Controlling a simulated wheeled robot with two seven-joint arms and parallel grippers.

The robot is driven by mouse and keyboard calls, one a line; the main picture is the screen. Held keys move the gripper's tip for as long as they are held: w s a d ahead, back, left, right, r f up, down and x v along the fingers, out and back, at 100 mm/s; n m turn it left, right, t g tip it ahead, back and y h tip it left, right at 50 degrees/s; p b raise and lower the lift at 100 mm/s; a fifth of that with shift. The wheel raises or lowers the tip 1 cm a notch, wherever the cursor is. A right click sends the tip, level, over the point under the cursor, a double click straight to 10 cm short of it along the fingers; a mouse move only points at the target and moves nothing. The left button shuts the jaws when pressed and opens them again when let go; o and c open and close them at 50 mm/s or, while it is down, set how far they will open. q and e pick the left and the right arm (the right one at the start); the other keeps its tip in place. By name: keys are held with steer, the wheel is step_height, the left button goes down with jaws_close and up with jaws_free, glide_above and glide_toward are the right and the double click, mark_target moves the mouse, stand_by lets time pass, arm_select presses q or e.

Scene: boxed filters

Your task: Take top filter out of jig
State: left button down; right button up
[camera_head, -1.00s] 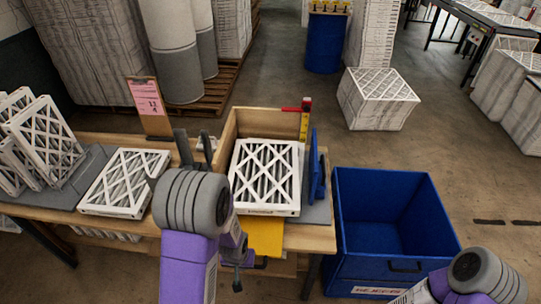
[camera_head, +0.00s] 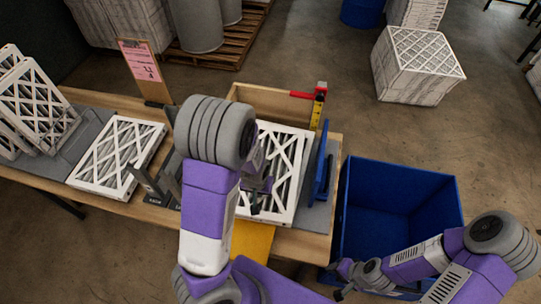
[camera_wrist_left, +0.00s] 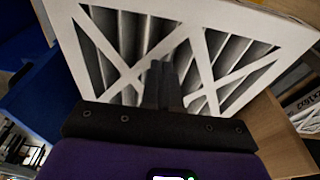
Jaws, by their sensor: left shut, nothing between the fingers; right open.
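The white top filter (camera_head: 291,150), with its diagonal lattice and grey pleats, lies in the wooden jig (camera_head: 262,99) in the head view. My left arm covers its left part. My left gripper (camera_head: 256,200) is partly hidden by that arm and appears over the filter. In the left wrist view the shut left fingers (camera_wrist_left: 168,75) stand in front of the filter's lattice (camera_wrist_left: 205,62), empty; contact cannot be told. My right gripper (camera_head: 339,281) is open and empty near the front of the blue bin.
The blue bin (camera_head: 455,190) stands right of the table. Another filter (camera_head: 118,155) lies flat left of the jig; several more (camera_head: 38,100) lean at far left. A pink card (camera_head: 140,60) stands behind, and a blue upright plate (camera_head: 323,165) borders the jig's right.

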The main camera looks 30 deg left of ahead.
arm_select(q)
steer(key=w+a, duration=0.1)
steer(key=w, duration=0.2)
steer(key=w+a, duration=0.1)
steer(key=w, duration=0.3)
steer(key=w+a, duration=0.1)
steer(key=w, duration=0.2)
steer(key=shift+w+a+p, duration=0.1)
steer(key=shift+w+p, duration=0.15)
steer(key=shift+p, duration=0.05)
steer(key=shift+w+f, duration=0.25)
steer(key=shift+f, duration=0.55)
steer(key=shift+s, duration=0.2)
steer(key=shift+f, duration=0.1)
